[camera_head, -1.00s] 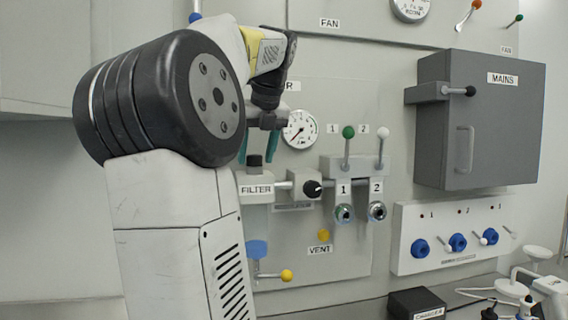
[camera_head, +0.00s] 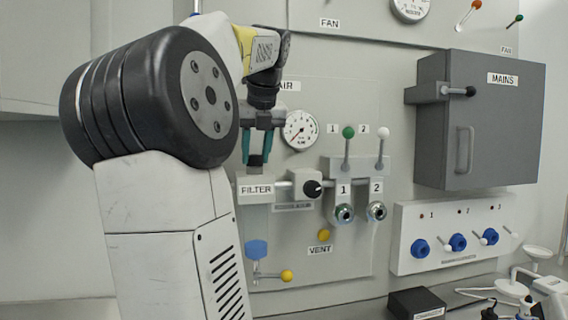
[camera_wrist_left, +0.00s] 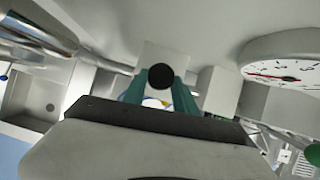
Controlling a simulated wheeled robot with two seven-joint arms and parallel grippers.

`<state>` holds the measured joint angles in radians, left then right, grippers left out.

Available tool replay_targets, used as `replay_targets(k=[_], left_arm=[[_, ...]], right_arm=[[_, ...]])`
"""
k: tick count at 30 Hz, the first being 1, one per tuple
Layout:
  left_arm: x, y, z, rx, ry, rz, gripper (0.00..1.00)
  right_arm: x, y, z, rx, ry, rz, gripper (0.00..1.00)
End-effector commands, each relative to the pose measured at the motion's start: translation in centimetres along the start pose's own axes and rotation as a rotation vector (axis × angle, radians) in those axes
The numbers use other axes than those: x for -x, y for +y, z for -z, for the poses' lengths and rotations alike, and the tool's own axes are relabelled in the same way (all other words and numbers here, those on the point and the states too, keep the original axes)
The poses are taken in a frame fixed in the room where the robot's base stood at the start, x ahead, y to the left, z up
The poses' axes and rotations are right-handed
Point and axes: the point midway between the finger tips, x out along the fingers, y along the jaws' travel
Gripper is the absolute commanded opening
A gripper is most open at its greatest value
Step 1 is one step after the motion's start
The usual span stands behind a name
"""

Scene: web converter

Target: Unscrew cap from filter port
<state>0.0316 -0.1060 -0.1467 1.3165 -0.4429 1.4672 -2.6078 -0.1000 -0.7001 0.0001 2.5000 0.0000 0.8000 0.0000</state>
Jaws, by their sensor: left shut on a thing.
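The filter port is the pale block labelled FILTER (camera_head: 256,190) on the wall panel, with a clear bowl below it. The black cap (camera_head: 255,160) stands upright on its top. My left gripper (camera_head: 257,160) points down from above, with its teal fingers on either side of the cap, shut on it. In the left wrist view the round black cap (camera_wrist_left: 161,77) shows end-on between the teal fingers (camera_wrist_left: 161,92). The cap's thread is hidden. My right gripper is in neither view.
A black knob (camera_head: 312,188) and a pressure gauge (camera_head: 300,130) sit right of the filter. Green (camera_head: 348,132) and white (camera_head: 383,132) levers stand further right, then the grey MAINS box (camera_head: 480,120). A yellow-knobbed valve (camera_head: 286,276) is below.

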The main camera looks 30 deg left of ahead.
Motion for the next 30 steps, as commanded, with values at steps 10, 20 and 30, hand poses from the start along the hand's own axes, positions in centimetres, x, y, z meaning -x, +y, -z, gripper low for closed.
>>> replay_targets(k=[10, 20, 30], left_arm=[[0.0, -0.35, -0.04, 0.22, 0.0, -0.12, 0.0], [-0.16, -0.61, -0.13, 0.308, 0.002, -0.171, 0.0], [-0.09, -0.79, -0.24, 0.529, -0.001, -0.289, 0.0]], right_arm=[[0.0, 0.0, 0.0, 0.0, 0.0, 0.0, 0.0], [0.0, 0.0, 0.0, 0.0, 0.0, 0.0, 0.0], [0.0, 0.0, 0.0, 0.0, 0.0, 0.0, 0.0]])
